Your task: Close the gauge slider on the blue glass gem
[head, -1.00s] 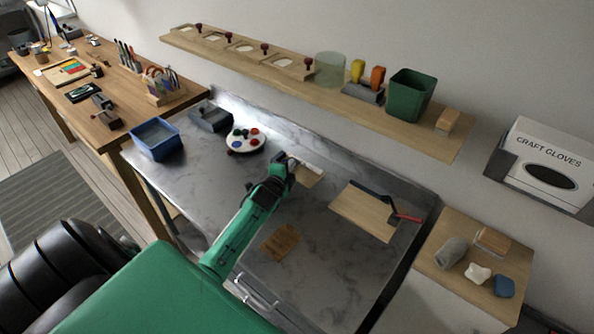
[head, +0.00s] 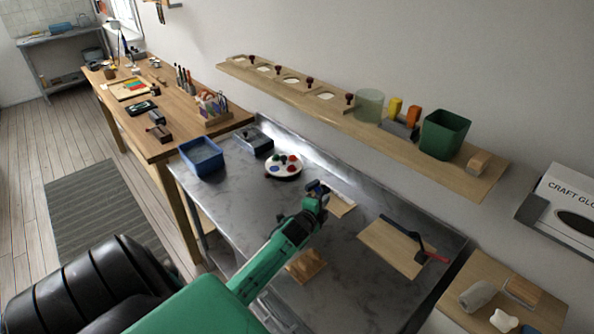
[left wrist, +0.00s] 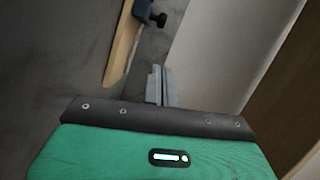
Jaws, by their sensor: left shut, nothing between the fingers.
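A round white dish (head: 271,172) stands on the grey marbled bench with several small coloured pieces, one of them blue (head: 275,169); they are too small to tell for sure which is the glass gem. My left gripper (head: 319,190) is above the bench, right of the dish and apart from it, near a small wooden board (head: 342,206). In the left wrist view its grey fingers (left wrist: 160,85) are together and empty. That view also shows a dark blue part with a black knob (left wrist: 150,13) beside a wooden strip (left wrist: 123,45); I cannot tell whether it is the gauge slider. My right gripper is not in view.
A blue bin (head: 202,158) and a grey tray (head: 252,142) stand at the bench's far left. A board (head: 395,249) with a red-handled tool (head: 432,256) lies right of my arm. A wooden shelf (head: 330,113) runs along the wall above.

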